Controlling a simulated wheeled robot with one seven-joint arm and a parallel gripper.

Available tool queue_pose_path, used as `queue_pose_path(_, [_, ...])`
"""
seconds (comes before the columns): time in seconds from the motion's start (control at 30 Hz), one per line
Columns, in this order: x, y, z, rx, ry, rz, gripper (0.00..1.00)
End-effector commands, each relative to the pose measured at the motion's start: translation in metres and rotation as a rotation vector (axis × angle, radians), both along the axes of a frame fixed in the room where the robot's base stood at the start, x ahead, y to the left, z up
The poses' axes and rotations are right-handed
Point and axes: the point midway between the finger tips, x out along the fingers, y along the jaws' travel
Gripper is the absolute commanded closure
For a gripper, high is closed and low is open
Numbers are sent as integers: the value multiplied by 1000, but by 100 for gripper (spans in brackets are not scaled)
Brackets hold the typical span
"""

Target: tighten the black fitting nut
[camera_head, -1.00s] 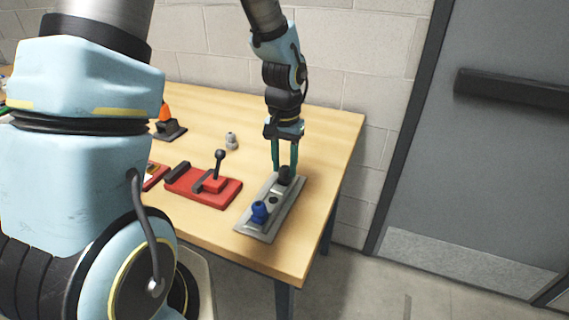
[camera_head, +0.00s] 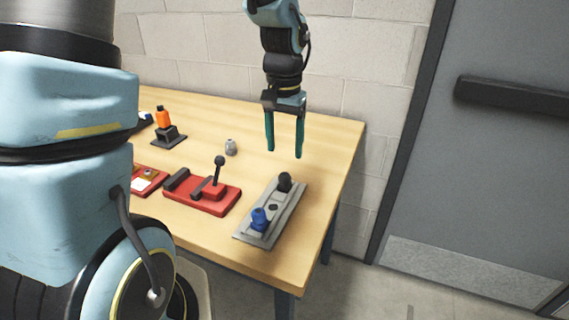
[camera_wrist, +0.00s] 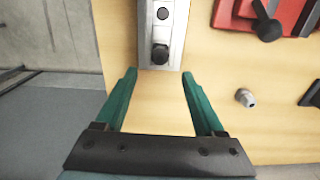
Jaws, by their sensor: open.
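The black fitting nut (camera_head: 285,182) sits at the far end of a grey metal plate (camera_head: 250,238) on the table. A blue fitting (camera_head: 259,218) sits at the plate's near end. My gripper (camera_head: 284,153) is open and empty, raised above the table behind the black nut and pointing down. In the wrist view the black nut (camera_wrist: 160,54) is on the plate, just beyond the fingertips of my open gripper (camera_wrist: 158,72) and roughly centred between them. Nothing touches the nut.
A red base with a black lever (camera_head: 215,180) lies left of the plate. A small grey fitting (camera_head: 231,147) stands behind it. An orange-topped item on a dark base (camera_head: 165,125) is farther left. The wooden table (camera_head: 310,130) is bare right of my gripper; a wall is behind.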

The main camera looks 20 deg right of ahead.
Motion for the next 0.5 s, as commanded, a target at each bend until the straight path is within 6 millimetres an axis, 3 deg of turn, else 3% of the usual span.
queue_pose_path(0.2, [0,0,27,-1,-2,-1,29])
queue_pose_path(0.5, [0,0,32,1,1,-1,29])
